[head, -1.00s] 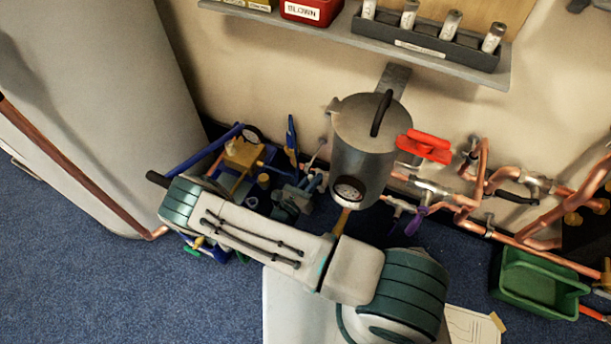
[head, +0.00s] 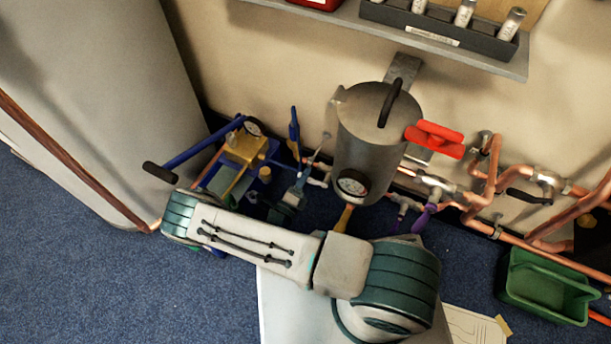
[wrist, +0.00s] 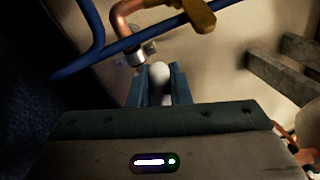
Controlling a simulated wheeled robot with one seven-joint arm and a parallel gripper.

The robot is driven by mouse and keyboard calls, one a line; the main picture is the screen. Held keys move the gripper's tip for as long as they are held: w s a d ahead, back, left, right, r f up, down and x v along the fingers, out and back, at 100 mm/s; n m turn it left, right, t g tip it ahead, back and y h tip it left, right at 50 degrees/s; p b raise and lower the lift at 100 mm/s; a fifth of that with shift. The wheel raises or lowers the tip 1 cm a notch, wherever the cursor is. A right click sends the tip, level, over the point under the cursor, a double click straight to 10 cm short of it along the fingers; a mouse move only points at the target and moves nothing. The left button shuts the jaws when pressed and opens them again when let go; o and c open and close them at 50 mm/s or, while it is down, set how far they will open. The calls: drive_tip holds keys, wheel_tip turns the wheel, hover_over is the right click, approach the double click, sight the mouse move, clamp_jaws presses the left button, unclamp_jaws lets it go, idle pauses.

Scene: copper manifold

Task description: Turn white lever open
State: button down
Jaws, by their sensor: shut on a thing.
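In the wrist view, the rounded white end of the lever (wrist: 159,76) sits between the two blue-grey fingers of my gripper (wrist: 158,88). The fingers are shut on it from both sides. The lower part of the lever is hidden by the fingers and the gripper body. In the head view, my gripper (head: 301,180) is small and partly hidden behind my arm, left of the grey metal tank (head: 372,150). I cannot clearly make out the lever or its angle there.
In the wrist view, a copper pipe (wrist: 124,24), a yellow handle (wrist: 192,14) and a blue tube (wrist: 94,35) are close beyond the fingers. In the head view, a blue-and-yellow pump (head: 245,148) stands left of my gripper. A red handle (head: 435,139) and a green bin (head: 545,287) are right.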

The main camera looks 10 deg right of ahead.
drive_tip(key=shift+f+n+y, duration=0.3)
drive_tip(key=shift+f+n, duration=0.15)
drive_tip(key=shift+n, duration=0.35)
drive_tip(key=c, duration=1.4)
unclamp_jaws()
drive_tip(key=shift+r, duration=0.1)
